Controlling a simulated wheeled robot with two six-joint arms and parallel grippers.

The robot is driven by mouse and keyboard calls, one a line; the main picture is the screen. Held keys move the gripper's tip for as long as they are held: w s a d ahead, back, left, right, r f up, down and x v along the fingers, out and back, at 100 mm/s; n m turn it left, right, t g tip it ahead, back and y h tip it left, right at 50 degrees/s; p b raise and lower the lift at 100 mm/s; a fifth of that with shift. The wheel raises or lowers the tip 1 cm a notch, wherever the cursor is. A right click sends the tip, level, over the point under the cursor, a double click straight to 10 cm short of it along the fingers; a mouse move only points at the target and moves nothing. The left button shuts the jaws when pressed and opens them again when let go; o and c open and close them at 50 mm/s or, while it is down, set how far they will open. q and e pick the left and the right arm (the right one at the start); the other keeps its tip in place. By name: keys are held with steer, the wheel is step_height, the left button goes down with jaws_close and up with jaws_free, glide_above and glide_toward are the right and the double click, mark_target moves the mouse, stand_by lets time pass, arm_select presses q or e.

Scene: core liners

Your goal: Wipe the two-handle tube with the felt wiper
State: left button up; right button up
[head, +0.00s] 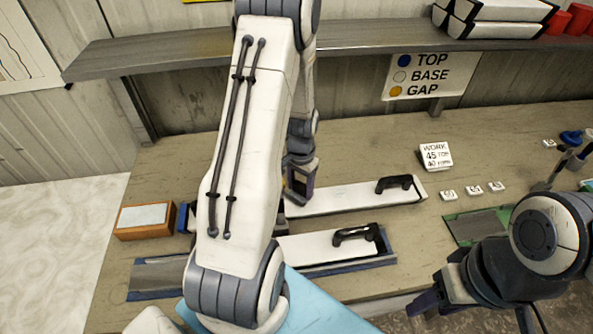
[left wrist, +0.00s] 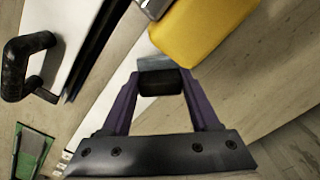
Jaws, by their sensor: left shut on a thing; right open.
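My left gripper (left wrist: 160,85) is shut on a small black and grey block, which looks like the felt wiper (left wrist: 156,63). I cannot tell whether the wiper touches the tube. My right gripper (head: 475,318) is open and empty at lower right.
An orange box with a pale top (head: 145,221) stands at the left. A yellow block (left wrist: 212,32) shows close in the left wrist view. A green-edged tray (head: 480,226), number cards (head: 473,189) and a white sign (head: 435,155) are at the right. A shelf (head: 160,52) spans the back.

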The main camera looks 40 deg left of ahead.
arm_select(q)
step_height(320, 180, up, 2)
steer(key=shift+s+p, duration=0.15)
steer(key=shift+p, duration=0.45)
steer(key=shift+r+p, duration=1.55)
steer(key=shift+r, duration=0.3)
